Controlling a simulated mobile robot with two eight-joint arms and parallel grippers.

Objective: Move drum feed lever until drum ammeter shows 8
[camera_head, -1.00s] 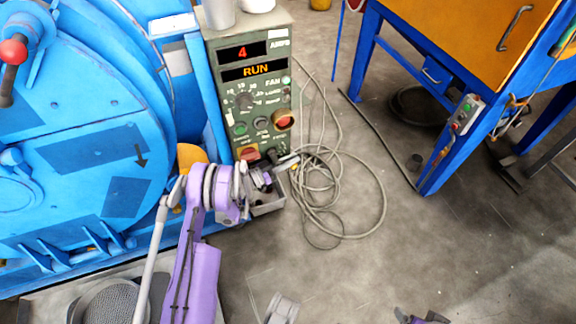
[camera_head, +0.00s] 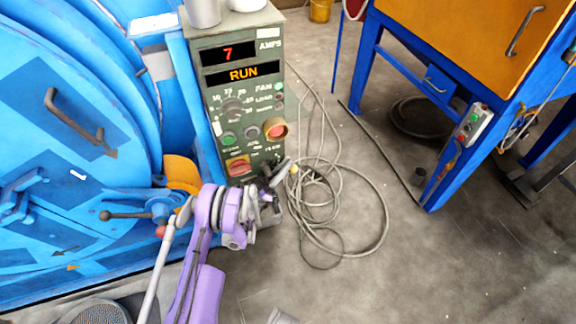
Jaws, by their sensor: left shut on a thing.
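The green control box (camera_head: 212,97) stands upright against the blue drum machine (camera_head: 60,150). Its ammeter display (camera_head: 228,53) reads a red 7 over the label AMPS side, and the display below it (camera_head: 240,73) reads RUN. My left gripper (camera_head: 274,184) is at the lower front of the box, shut on the feed lever, which is mostly hidden behind my purple arm and fingers. My right gripper does not show.
Grey cable coils (camera_head: 340,210) lie on the floor right of the box. A blue and orange cabinet (camera_head: 455,40) with a small button box (camera_head: 474,123) stands at the right. The concrete floor at lower right is clear.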

